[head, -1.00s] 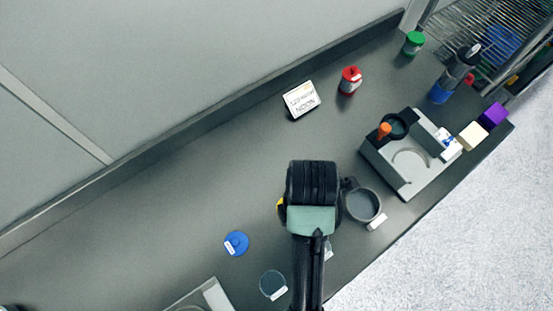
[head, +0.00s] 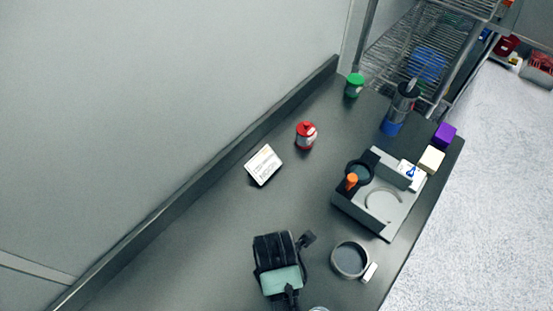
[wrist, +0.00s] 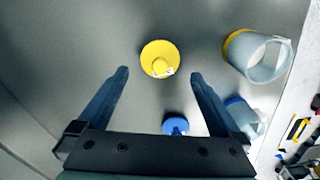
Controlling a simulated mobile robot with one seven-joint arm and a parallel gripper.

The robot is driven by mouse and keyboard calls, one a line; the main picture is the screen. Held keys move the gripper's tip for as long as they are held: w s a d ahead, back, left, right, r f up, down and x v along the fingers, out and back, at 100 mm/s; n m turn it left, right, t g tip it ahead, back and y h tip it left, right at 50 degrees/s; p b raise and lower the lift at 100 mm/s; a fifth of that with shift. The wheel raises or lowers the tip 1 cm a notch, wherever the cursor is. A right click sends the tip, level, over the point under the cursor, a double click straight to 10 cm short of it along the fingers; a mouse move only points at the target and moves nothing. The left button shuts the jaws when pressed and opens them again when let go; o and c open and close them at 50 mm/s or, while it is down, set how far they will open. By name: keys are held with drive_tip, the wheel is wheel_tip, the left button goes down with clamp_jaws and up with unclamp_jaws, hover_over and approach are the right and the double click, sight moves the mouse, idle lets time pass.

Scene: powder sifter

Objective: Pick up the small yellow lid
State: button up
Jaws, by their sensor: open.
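The small yellow lid (wrist: 153,51) lies on the grey bench in the wrist view. It is round, with a raised knob in its middle and a small white label. My gripper (wrist: 160,75) is open and empty, its two dark fingers spread to either side. The lid appears centred between the fingers' lines, at and slightly beyond the fingertips in the picture. The height above it is hard to tell. In the head view my gripper and wrist (head: 278,265) are seen from above, and the yellow lid is hidden there.
A blue lid (wrist: 175,126) lies between the fingers' lines, nearer the palm. Right of the gripper are a clear cup with yellow (wrist: 236,45) and one with blue (wrist: 251,118). The head view shows a round dish (head: 350,260), grey station (head: 400,208), red-capped jar (head: 306,136) and card (head: 263,165).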

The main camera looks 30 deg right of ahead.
drive_tip(key=shift+d+f+p, duration=0.15)
drive_tip(key=shift+f+p, duration=0.2)
drive_tip(key=shift+f, duration=1.9)
drive_tip(key=shift+c, duration=0.3)
drive_tip(key=c, duration=1.2)
